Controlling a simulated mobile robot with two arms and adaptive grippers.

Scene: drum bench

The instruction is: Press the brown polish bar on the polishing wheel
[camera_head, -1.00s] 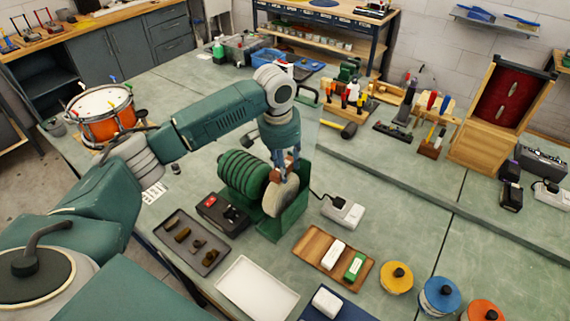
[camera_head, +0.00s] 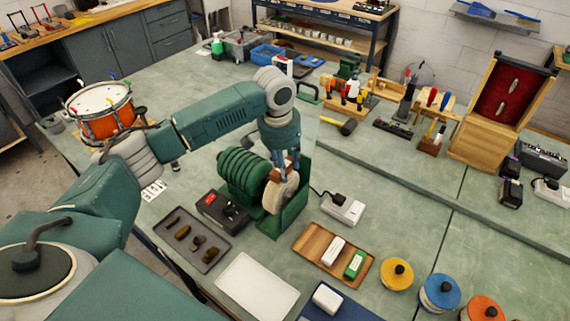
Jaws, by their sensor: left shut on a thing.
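The polishing wheel (camera_head: 275,199) is a pale disc on the right end of a green ribbed motor (camera_head: 243,172), inside a green guard (camera_head: 297,205). My left gripper (camera_head: 286,166) points down from above, right at the wheel's upper edge. It is shut on the brown polish bar (camera_head: 292,178), which is small and partly hidden by the fingers. The bar is at the wheel's upper rim and seems to touch it, though I cannot be sure of the contact. My right gripper is not in view.
A dark tray (camera_head: 188,240) with several brown pieces lies in front left, beside a black switch box (camera_head: 222,210). A white tray (camera_head: 257,287) and a wooden tray (camera_head: 312,247) with white and green bars lie in front. A drum (camera_head: 100,112) stands at the left.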

